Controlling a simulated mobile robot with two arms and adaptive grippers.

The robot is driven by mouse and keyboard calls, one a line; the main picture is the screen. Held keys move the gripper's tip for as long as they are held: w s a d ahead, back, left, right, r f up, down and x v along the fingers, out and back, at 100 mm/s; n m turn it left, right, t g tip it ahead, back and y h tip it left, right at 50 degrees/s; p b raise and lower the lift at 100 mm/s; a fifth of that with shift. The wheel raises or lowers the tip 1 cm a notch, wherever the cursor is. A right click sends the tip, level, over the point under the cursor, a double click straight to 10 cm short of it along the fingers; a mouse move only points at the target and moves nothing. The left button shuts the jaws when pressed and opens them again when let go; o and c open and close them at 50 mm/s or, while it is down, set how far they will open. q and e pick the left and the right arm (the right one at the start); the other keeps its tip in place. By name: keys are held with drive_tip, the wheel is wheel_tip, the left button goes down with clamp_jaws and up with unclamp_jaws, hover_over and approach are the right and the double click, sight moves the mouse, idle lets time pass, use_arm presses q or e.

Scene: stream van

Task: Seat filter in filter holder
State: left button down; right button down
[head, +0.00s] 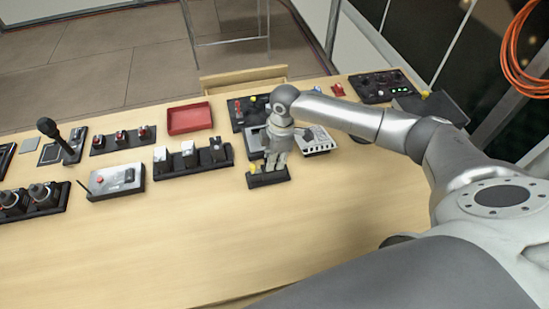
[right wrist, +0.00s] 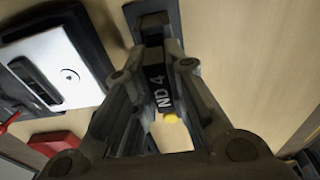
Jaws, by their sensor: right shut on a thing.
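My right gripper (head: 270,168) points down over a small dark base (head: 282,179) at the middle of the table. In the right wrist view its fingers (right wrist: 155,50) are shut on a dark filter (right wrist: 157,85) with white "ND 4" lettering. The dark base (right wrist: 136,14) shows beyond the fingertips. It may be the filter holder, but I cannot tell for sure. The fingers hide where filter and base meet, so I cannot tell whether the filter is seated. My left gripper is out of view.
A dark rack with several upright blocks (head: 190,155) stands left of the gripper. A red tray (head: 190,118) lies behind it. A grey box with a red button (head: 117,181) and a microphone (head: 57,138) are further left. The front of the table (head: 180,245) is clear.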

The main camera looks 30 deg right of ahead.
drive_tip(key=shift+f, duration=0.35)
drive_tip(key=c, duration=1.4)
unclamp_jaws()
drive_tip(key=shift+o, duration=0.2)
drive_tip(key=shift+r, duration=0.25)
wheel_tip(320, 180, up, 12)
drive_tip(key=d, duration=0.1)
drive_tip(key=shift+s+d+f, duration=0.15)
drive_tip(key=shift+d+f, duration=0.05)
drive_tip(key=shift+f, duration=0.05)
drive_tip(key=shift+s+f, duration=0.1)
